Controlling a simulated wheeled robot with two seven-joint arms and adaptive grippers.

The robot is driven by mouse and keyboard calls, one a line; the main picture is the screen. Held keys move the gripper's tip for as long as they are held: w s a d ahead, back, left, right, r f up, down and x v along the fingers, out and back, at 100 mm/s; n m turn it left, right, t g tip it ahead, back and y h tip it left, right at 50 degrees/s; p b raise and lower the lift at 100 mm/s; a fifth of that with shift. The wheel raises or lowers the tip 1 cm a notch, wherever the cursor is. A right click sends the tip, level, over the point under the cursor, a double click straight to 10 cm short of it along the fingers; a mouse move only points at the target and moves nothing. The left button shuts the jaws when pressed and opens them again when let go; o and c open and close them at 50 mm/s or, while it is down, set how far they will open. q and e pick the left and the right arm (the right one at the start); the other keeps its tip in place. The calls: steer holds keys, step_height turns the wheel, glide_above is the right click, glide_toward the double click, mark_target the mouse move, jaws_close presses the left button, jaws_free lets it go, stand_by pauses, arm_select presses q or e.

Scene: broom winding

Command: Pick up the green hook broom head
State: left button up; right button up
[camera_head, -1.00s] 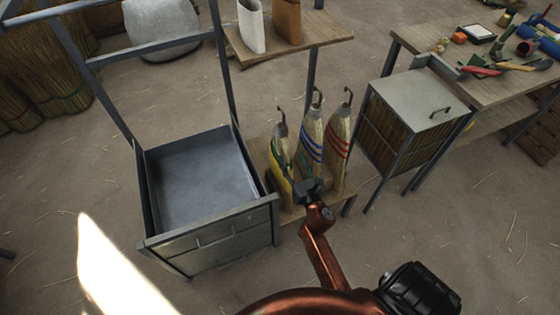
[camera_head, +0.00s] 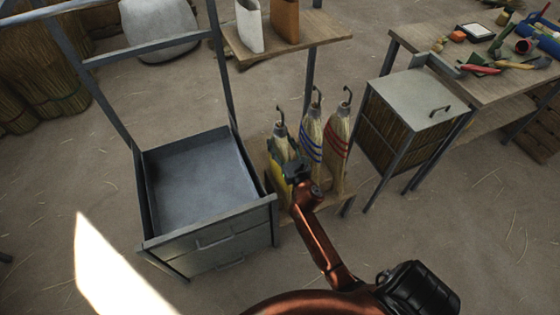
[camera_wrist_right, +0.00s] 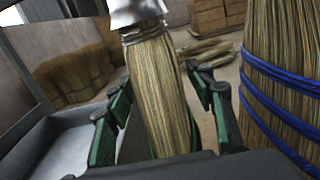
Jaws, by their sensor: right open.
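The green hook broom head (camera_head: 280,145) stands upright at the left end of a row of three, its dark hook on top. In the right wrist view it is a straw bundle (camera_wrist_right: 158,85) with a silver collar. My right gripper (camera_head: 297,172) is in front of it and hides part of its lower body. In the right wrist view the gripper's fingers (camera_wrist_right: 160,100) are open, one on each side of the straw. I cannot tell whether they touch it. Its green bands are mostly hidden. My left gripper is out of view.
The blue-banded broom head (camera_head: 312,135) stands close on the right, also in the right wrist view (camera_wrist_right: 282,75). The red-banded one (camera_head: 338,135) is beyond it. A grey metal tray cart (camera_head: 205,225) is close on the left. A cabinet (camera_head: 415,100) stands to the right.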

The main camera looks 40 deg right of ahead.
steer(key=shift+c, duration=0.3)
jaws_close()
stand_by(0.3)
